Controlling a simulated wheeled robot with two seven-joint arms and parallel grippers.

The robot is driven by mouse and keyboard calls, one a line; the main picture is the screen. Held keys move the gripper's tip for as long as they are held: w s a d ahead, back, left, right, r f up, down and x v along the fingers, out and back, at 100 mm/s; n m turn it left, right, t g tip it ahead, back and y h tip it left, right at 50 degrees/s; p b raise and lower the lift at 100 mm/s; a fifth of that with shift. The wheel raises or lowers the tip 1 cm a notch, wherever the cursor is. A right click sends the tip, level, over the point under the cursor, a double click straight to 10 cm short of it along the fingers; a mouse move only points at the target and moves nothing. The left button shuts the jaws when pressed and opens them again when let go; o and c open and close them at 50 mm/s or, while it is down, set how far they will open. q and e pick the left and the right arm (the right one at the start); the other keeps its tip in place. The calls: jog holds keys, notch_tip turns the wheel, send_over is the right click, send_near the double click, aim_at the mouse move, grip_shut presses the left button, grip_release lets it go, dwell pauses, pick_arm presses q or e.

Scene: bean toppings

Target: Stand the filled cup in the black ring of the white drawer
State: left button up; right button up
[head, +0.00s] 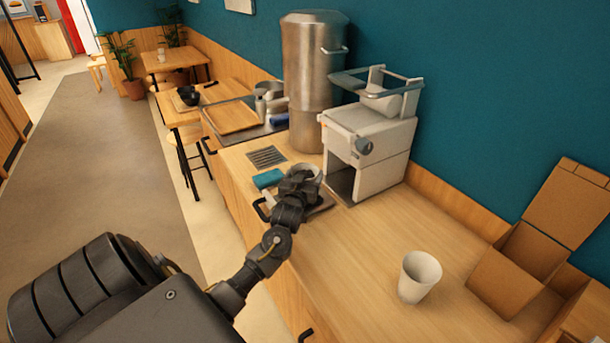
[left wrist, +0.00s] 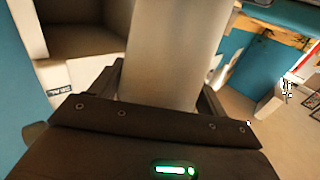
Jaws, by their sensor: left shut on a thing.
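My left gripper (head: 301,184) is shut on a pale cup (head: 309,170) beside the white machine (head: 369,145). In the left wrist view the cup (left wrist: 165,55) fills the middle, upright between the two dark fingers. I cannot see what is in it. The machine's open white bay (left wrist: 118,35) stands behind it on the left. A low tray-like piece lies below my gripper in the head view, mostly hidden by it. I cannot make out the black ring or tell whether the cup touches anything below. My right gripper is not in view.
A second white cup (head: 418,278) stands on the wooden counter at the front. A tall steel urn (head: 308,85) stands behind the gripper. A blue cloth (head: 268,178) lies to its left. Open cardboard boxes (head: 520,265) are at the right. The counter between machine and front cup is clear.

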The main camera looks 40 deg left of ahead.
pick_arm(q)
jog(key=o, duration=1.6)
jog(key=shift+o, duration=0.2)
jog(key=shift+s+d+f, duration=0.15)
jog(key=shift+s+d, duration=0.15)
jog(key=shift+s, duration=0.15)
jog(key=b+v, duration=0.2)
jog(key=v, duration=0.7)
jog(key=shift+s+d, duration=0.2)
jog(key=shift+s, duration=0.2)
